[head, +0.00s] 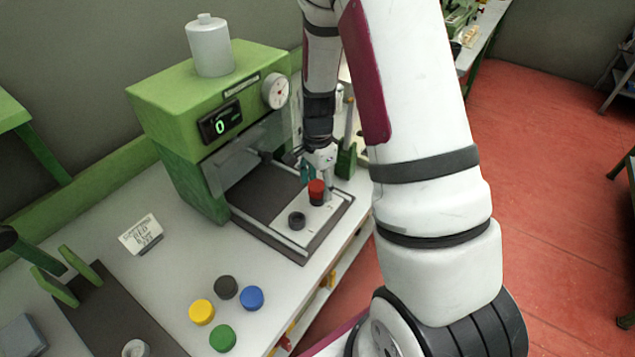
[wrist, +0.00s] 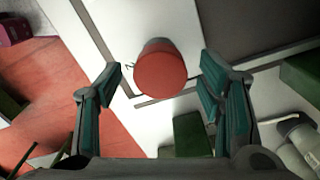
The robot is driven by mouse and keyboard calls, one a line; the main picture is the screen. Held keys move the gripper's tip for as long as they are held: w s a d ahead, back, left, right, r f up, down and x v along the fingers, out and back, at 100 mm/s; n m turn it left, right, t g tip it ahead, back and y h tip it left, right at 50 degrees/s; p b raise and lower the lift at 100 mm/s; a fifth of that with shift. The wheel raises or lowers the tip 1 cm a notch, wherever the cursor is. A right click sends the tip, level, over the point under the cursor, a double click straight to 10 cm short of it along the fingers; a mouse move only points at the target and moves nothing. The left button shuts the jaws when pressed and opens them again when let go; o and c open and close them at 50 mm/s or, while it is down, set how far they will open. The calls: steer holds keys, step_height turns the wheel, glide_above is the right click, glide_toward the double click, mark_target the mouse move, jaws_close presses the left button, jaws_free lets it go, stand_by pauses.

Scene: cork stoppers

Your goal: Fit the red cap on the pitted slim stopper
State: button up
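The red cap (head: 317,187) sits on top of a dark, upright stopper (head: 317,200) on a white plate under the green press. In the wrist view the red cap (wrist: 160,70) shows as a round disc with a little of the dark side behind it. My gripper (head: 311,170) is just behind and above the cap in the head view. In the wrist view its teal-padded fingers (wrist: 160,68) are wide apart, with a gap on both sides of the cap. A second, low dark stopper or ring (head: 297,220) stands on the same plate. Pits are too small to make out.
The green press (head: 205,105) with a dial and display stands behind. Yellow (head: 202,312), green (head: 223,338), blue (head: 252,298) and dark (head: 226,287) caps lie at the front. A small sign (head: 140,234) stands left. A green holder (head: 347,160) is close right of my gripper.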

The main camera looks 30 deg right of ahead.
steer(key=shift+r, duration=0.1)
step_height(320, 180, up, 12)
stand_by(0.6)
stand_by(0.4)
step_height(320, 180, up, 13)
steer(key=n+t, duration=0.3)
steer(key=n, duration=0.5)
glide_above(317, 185)
steer(key=s+a, duration=0.7)
steer(key=a, duration=0.1)
steer(key=s+a+r+n+t, duration=0.1)
steer(key=s+a+r+n, duration=0.1)
steer(key=s+n, duration=0.3)
steer(key=s+a+r+n+t, duration=0.1)
steer(key=s+a+r+n, duration=0.1)
steer(key=s+r+n, duration=0.2)
steer(key=s, duration=0.3)
steer(key=shift+s+a+n+t, duration=0.2)
steer(key=shift+a+n+t, duration=0.1)
steer(key=shift+a+n, duration=0.1)
steer(key=shift+d, duration=0.1)
